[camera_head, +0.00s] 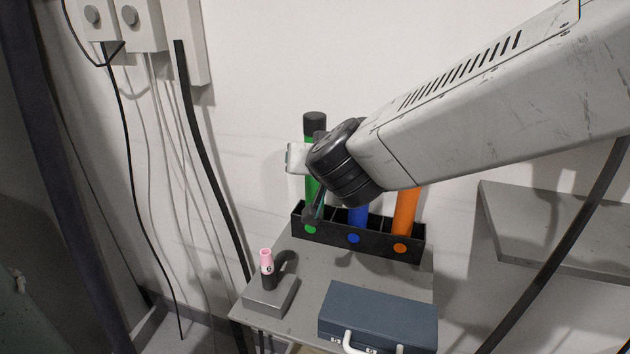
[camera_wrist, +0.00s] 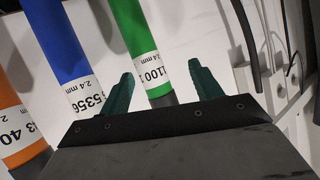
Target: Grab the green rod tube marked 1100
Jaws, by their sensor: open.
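The green rod tube (camera_head: 312,186) stands upright in the left compartment of the black holder (camera_head: 373,243), with a black cap on top. In the wrist view the green tube (camera_wrist: 137,45) carries a white label reading 1100 and 2.4 mm. My gripper (camera_wrist: 157,82) is open, with one green finger on each side of the tube's labelled part. I cannot tell whether a finger touches it. In the head view my wrist hides part of the tube and most of the gripper (camera_head: 315,207).
A blue tube (camera_head: 358,215) stands in the middle and an orange tube (camera_head: 405,212) at the right of the holder. A pink-topped item (camera_head: 266,262) on a grey block and a blue case (camera_head: 378,314) sit on the grey table (camera_head: 300,318). A wall is close behind.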

